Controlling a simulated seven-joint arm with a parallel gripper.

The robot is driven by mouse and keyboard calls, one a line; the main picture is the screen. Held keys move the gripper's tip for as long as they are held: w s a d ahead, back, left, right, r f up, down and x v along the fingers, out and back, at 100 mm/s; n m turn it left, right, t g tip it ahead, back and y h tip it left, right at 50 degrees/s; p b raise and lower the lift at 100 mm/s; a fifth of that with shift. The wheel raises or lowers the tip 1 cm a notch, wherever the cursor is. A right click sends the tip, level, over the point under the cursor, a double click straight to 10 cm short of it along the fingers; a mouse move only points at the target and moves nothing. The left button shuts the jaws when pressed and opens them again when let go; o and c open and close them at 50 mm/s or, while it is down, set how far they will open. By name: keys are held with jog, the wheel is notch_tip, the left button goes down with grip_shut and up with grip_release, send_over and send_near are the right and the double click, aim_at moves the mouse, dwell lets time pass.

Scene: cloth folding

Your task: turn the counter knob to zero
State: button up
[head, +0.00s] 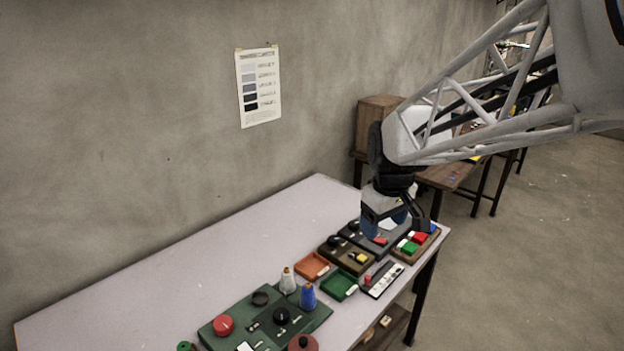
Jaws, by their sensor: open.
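My gripper (393,226) points down over the far right end of the table, above a dark grey box (358,232). It is open, and nothing shows held between its fingers. It hides part of this box. I cannot tell which knob is the counter knob, and no digits are readable. A green panel (318,322) at the front carries a black knob (281,315), a red knob (223,325) and a dark ring (260,298). A brown box (345,258) beside the grey box has a small dark knob (335,241) and a yellow part.
Orange (312,266) and green (339,286) trays, a white switch strip (382,280), and white (288,281) and blue (308,296) cones stand close together. A wooden tray (416,246) holds red and green blocks. The pale table (170,275) is bare at left and back.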

jog(key=w+a+f+n, duration=0.1)
jog(key=w+f+n, duration=0.25)
jog(key=w, duration=0.65)
jog(key=w+a+f+n, duration=0.2)
jog(key=w+f, duration=0.3)
jog(key=w, duration=0.4)
jog(key=n+g, duration=0.2)
jog(key=n, duration=0.2)
send_over(333, 238)
jog(key=f, duration=1.4)
jog(key=shift+s+d+f, duration=0.15)
jog(key=shift+s+f, duration=0.1)
jog(key=shift+s, duration=0.05)
jog(key=shift+w+f+n, duration=0.25)
jog(key=shift+w+f, duration=0.05)
jog(key=shift+f, duration=0.05)
jog(key=shift+f, duration=3.9)
jog(key=c, duration=0.9)
